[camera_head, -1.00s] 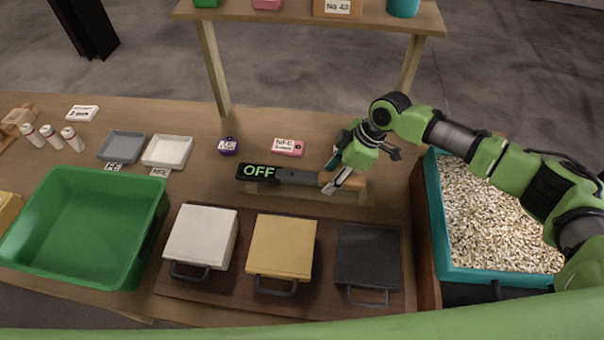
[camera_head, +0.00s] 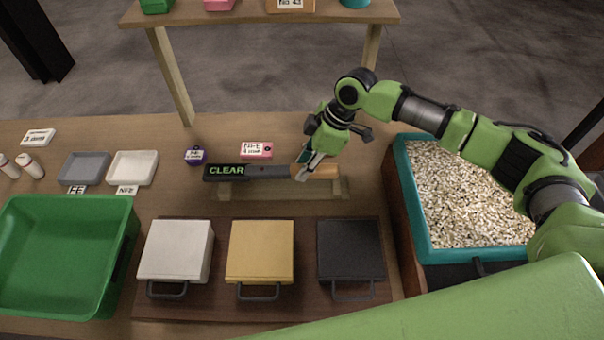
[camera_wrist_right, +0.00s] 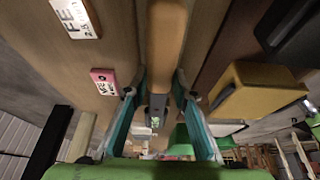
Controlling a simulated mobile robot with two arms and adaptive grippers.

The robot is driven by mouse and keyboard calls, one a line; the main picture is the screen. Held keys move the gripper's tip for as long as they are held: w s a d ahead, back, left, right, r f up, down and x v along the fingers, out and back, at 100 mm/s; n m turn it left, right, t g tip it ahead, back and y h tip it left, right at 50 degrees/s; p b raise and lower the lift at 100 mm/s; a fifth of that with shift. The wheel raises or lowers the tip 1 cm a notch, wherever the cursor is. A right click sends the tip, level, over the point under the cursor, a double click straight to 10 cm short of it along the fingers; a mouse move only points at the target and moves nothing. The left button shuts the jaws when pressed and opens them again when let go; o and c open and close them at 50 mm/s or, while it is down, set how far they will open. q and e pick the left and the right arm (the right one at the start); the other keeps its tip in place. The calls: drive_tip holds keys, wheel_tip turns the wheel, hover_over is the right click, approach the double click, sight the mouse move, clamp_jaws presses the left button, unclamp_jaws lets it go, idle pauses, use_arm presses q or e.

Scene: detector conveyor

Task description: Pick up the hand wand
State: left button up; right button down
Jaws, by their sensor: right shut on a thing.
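The hand wand (camera_head: 265,171) lies level across a low wooden stand (camera_head: 325,190) in the middle of the table. It has a dark body, a wooden handle at its right end and a green "CLEAR" display at its left end. My right gripper (camera_head: 304,168) comes down from above and is shut on the handle near where it joins the dark body. In the right wrist view the wooden handle (camera_wrist_right: 166,45) runs between the two teal fingers (camera_wrist_right: 160,82). The picture does not show clearly whether the wand is lifted off its stand. My left gripper is not in view.
White (camera_head: 176,250), yellow (camera_head: 260,250) and black (camera_head: 350,248) lidded boxes stand on a dark board in front. A green bin (camera_head: 60,250) is at left. A teal-rimmed tray (camera_head: 412,200) of pale pellets is at right. A pink labelled block (camera_head: 257,150) lies just behind the wand.

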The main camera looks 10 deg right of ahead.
drive_tip(key=s+a+r+b, duration=0.3)
drive_tip(key=s+a+r, duration=0.2)
drive_tip(key=s+r, duration=0.5)
drive_tip(key=s, duration=0.3)
drive_tip(key=shift+a, duration=0.2)
